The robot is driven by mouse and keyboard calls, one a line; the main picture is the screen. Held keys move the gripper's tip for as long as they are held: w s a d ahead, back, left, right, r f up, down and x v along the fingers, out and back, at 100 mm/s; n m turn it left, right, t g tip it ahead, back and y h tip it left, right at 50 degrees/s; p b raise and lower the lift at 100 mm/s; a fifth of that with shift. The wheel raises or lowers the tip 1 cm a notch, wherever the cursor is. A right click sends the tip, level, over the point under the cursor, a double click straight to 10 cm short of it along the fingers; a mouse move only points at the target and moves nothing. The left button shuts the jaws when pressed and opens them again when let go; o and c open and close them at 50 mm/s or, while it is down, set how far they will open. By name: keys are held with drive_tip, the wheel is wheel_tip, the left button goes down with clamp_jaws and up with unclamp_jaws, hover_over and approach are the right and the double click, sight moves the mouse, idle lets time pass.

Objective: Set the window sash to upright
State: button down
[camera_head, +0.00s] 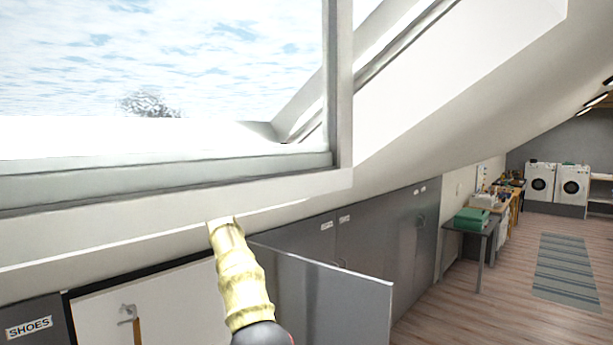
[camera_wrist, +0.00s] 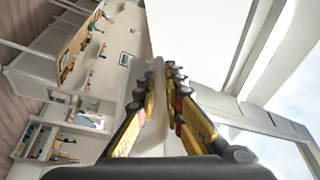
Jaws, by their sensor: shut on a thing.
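The window sash (camera_head: 200,178) fills the upper left of the head view, with a grey-white lower rail and right side frame around its glass. It stands out at an angle from the sloping roof opening (camera_head: 300,115), whose frame shows through and beside it. My gripper (camera_wrist: 163,80) shows in the wrist view, its yellow and black fingers closed on either side of a pale, narrow bar, which looks like the sash edge (camera_wrist: 158,45). In the head view, my yellow arm reaches up toward the sash's lower rail, and the fingers cannot be made out.
Below the window are low grey cupboards (camera_head: 380,235) and one door standing open (camera_head: 340,300). A cubby labelled SHOES (camera_head: 30,325) is at lower left. A desk with a green box (camera_head: 472,218), a striped rug (camera_head: 567,270) and washing machines (camera_head: 557,182) are farther right. The wooden floor (camera_head: 470,310) is clear.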

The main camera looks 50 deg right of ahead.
drive_tip(key=shift+w, duration=0.15)
drive_tip(key=c, duration=1.9)
unclamp_jaws()
drive_tip(key=v, duration=0.7)
drive_tip(key=shift+a, duration=0.25)
drive_tip(key=shift+w, duration=0.1)
